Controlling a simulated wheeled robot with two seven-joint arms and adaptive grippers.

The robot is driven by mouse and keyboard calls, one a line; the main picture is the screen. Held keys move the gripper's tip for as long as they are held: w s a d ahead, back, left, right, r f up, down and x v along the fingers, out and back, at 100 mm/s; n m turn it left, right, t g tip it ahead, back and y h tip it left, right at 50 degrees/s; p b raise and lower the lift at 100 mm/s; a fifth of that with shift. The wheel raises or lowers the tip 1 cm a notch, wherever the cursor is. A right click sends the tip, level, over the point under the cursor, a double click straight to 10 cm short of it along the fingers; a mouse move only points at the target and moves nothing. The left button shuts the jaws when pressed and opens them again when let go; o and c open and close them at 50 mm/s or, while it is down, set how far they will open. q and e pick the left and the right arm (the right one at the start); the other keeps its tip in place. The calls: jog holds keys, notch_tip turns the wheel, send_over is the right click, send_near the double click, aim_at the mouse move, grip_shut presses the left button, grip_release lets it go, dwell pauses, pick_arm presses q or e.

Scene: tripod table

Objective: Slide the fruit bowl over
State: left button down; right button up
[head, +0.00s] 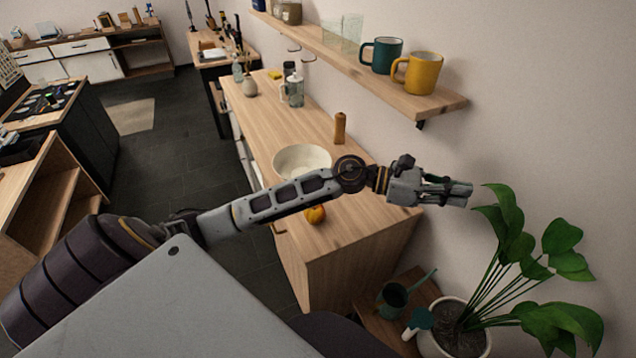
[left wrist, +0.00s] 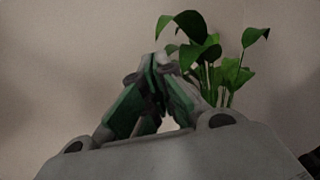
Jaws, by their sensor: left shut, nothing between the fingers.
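A white bowl (head: 301,160) stands on the wooden counter (head: 350,245), partly behind my left arm in the head view. From here I cannot tell what is in it. An orange fruit (head: 315,214) lies on the counter just below my arm in the picture, outside the bowl. My left gripper (head: 468,193) is shut and empty, to the right of the bowl, past the counter's right side and near the wall. In the left wrist view its fingers (left wrist: 155,95) meet, with the wall and plant behind. My right gripper is not in view.
A potted plant (head: 545,260) and a green watering can (head: 393,296) stand at the lower right. A wooden pepper mill (head: 340,128) stands behind the bowl. A wall shelf above holds a yellow mug (head: 418,72) and a teal mug (head: 382,55).

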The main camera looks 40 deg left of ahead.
pick_arm(q)
jog(key=a+f+m+g+y, duration=0.4)
jog(key=a+f+m+y, duration=0.45)
jog(key=a+f, duration=0.25)
jog(key=a+m+g+y, duration=0.2)
jog(key=a+y, duration=0.6)
jog(key=a, duration=1.5)
jog(key=shift+w+r+y, duration=0.2)
jog(key=shift+w+y, duration=0.15)
jog(key=shift+w, duration=0.05)
jog(key=shift+f, duration=0.15)
